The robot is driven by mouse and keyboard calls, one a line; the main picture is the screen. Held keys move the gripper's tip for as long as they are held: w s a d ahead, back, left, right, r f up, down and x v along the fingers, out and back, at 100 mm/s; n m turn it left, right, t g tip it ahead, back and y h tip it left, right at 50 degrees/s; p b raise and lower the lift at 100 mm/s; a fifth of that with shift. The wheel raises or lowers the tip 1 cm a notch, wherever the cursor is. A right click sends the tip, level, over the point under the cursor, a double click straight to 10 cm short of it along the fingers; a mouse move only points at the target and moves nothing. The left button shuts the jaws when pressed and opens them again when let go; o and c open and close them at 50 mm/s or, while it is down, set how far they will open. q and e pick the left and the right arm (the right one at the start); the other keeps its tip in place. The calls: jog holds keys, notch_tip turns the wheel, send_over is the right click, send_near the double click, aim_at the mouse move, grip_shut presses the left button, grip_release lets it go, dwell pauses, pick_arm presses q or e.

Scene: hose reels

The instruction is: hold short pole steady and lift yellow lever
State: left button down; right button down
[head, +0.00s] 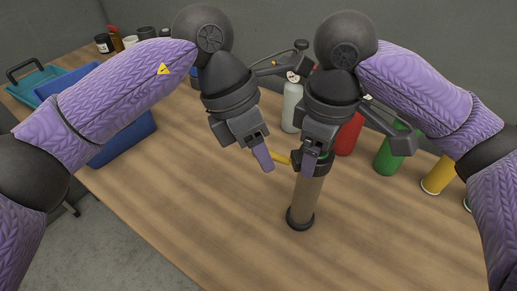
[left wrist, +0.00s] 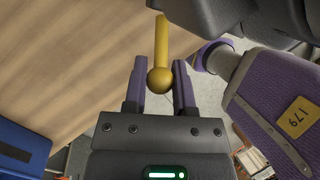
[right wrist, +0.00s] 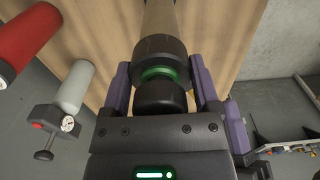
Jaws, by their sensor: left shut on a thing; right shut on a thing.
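The short pole (head: 305,200) stands upright on the table, with a tan shaft and black base. Its black collar (right wrist: 160,50), green ring (right wrist: 160,72) and black cap (right wrist: 162,97) show in the right wrist view. My right gripper (head: 311,163) is shut on the pole's top, fingers on both sides. The yellow lever (head: 282,158) sticks out from the pole's top toward the left. My left gripper (head: 262,158) is shut on the lever's outer end. In the left wrist view the lever's ball end (left wrist: 160,80) sits between the fingers. The lever's joint is hidden.
Behind the pole stand a white bottle (head: 291,103), a red bottle (head: 348,136), a green bottle (head: 389,158) and a yellow bottle (head: 439,175). A blue bin (head: 122,146) is at the left. The table (head: 205,195) is clear in front and left of the pole.

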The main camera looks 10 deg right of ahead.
dwell(0.4)
pick_arm(q)
jog(key=shift+c, duration=2.2)
grip_release()
jog(key=shift+r, duration=0.1)
jog(key=v, duration=1.2)
jog(key=shift+d, duration=0.1)
jog(key=a, duration=0.3)
jog(key=w+a, duration=0.1)
jog(key=a, duration=0.1)
jog(key=shift+w+a, duration=0.2)
jog(key=shift+a, duration=0.15)
pick_arm(e)
grip_release()
